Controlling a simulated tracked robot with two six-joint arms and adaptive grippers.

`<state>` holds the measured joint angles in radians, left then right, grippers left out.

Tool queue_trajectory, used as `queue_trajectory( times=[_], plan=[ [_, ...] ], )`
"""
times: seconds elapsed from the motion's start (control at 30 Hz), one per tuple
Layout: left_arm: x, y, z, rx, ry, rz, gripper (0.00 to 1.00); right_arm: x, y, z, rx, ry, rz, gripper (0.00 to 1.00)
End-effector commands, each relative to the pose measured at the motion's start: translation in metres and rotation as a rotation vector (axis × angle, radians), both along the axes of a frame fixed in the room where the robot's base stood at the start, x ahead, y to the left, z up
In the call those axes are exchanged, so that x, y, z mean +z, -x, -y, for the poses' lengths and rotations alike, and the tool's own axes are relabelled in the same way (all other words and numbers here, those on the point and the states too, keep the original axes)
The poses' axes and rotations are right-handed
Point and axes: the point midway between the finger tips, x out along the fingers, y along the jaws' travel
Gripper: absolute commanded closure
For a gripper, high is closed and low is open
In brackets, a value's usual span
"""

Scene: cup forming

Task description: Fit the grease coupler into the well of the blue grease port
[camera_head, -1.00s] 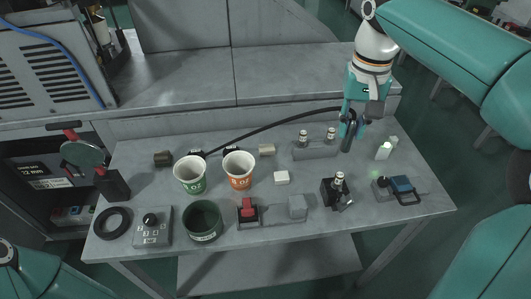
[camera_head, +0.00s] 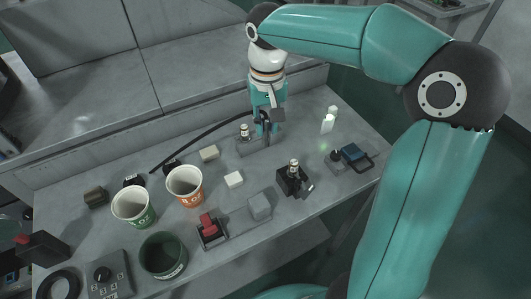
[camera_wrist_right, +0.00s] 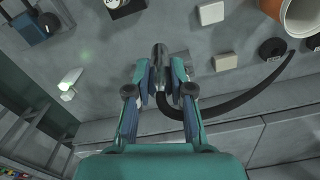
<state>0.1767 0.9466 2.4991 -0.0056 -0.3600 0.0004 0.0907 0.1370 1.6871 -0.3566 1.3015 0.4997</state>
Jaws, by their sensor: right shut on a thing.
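My right gripper (camera_head: 266,132) is shut on the dark grease coupler (camera_wrist_right: 160,58), which shows between the fingers in the wrist view. A black hose (camera_head: 205,135) trails from it to the left. In the head view the gripper hangs over the back of the bench, in front of the grey rack's right part. A blue-topped block with a black loop (camera_head: 353,153) is the only clearly blue fixture, right of the gripper. It also shows in the wrist view (camera_wrist_right: 30,28), apart from the coupler. I cannot make out a well in it. My left gripper is out of view.
A small rack (camera_head: 246,147) with a bottle stands by the gripper.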

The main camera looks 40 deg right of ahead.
Motion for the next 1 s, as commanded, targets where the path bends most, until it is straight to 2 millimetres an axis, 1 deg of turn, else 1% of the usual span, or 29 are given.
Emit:
queue_trajectory(
  times=[0.03,0.1,0.23,0.47,0.7,0.8,1.0],
  plan=[
    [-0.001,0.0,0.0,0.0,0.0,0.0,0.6,-0.015,0.001,0.001,-0.002,0.0,-0.006,1.0],
    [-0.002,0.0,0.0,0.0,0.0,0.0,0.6,-0.032,0.001,0.0,-0.001,-0.001,-0.005,1.0],
    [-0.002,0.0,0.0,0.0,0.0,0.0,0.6,-0.053,0.001,0.001,-0.001,0.001,-0.003,1.0],
    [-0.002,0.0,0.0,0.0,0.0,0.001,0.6,-0.07,0.0,0.0,0.0,0.0,-0.001,1.0],
    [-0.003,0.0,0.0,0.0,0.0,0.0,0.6,-0.102,0.0,0.001,-0.001,0.001,-0.003,1.0],
    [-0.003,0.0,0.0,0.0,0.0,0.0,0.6,-0.106,0.0,0.001,-0.001,0.001,0.0,1.0],
    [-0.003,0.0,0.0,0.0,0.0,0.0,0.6,-0.106,0.0,0.001,-0.001,0.0,0.001,1.0]
  ],
)
